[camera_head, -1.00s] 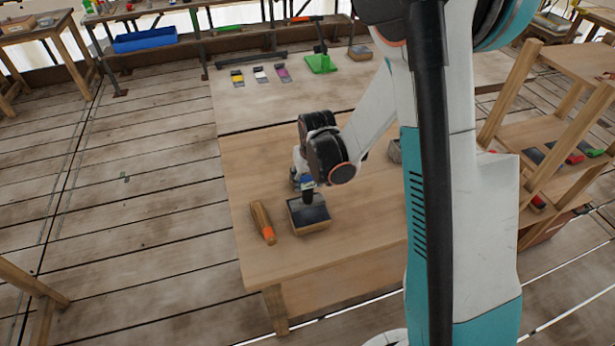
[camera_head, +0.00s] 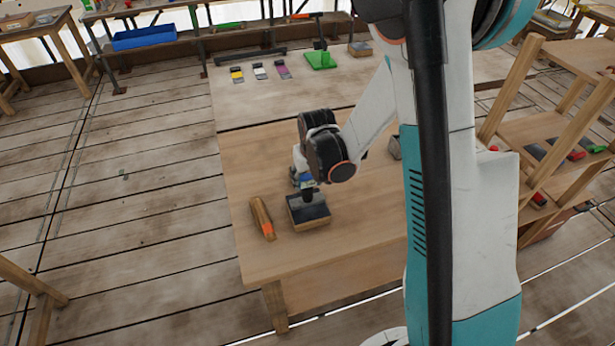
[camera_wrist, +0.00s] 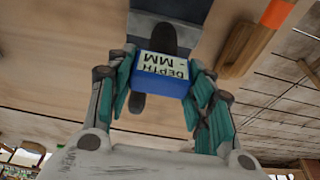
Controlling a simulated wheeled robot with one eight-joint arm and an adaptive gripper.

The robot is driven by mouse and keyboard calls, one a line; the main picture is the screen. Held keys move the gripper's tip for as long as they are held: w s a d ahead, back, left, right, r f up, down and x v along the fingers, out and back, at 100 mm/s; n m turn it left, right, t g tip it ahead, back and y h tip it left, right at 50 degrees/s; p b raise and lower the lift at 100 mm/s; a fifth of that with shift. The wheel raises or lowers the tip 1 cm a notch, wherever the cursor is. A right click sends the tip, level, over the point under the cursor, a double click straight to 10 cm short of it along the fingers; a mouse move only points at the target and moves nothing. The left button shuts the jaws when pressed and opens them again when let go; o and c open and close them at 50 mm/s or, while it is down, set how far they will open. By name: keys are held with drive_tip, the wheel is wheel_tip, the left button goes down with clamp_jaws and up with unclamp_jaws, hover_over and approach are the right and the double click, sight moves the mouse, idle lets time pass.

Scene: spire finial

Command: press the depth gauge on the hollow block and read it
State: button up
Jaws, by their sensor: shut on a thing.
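The depth gauge is a blue block with a pale face marked "DEPTH MM" (camera_wrist: 160,72) in the wrist view. My gripper (camera_wrist: 160,85) is shut on it, one finger on each side. In the head view my gripper (camera_head: 303,180) is above the hollow block (camera_head: 308,211), a wooden block with a dark grey top. The gauge's dark lower part (camera_head: 308,195) reaches down to the block's top; I cannot tell whether it presses there. In the wrist view the block (camera_wrist: 190,10) shows partly at the top edge, behind the gauge's dark round part. No reading is legible.
A wooden piece with an orange band (camera_head: 262,218) lies just left of the block on the table (camera_head: 250,175). Yellow, white and purple tags (camera_head: 260,72) and a green stand (camera_head: 320,60) are at the back. A wooden shelf (camera_head: 550,140) stands right.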

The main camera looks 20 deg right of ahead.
drive_tip(key=shift+s+f+b, duration=0.1)
drive_tip(key=shift+f+b, duration=0.7)
drive_tip(key=shift+b, duration=0.1)
idle(1.8)
drive_tip(key=shift+r, duration=0.15)
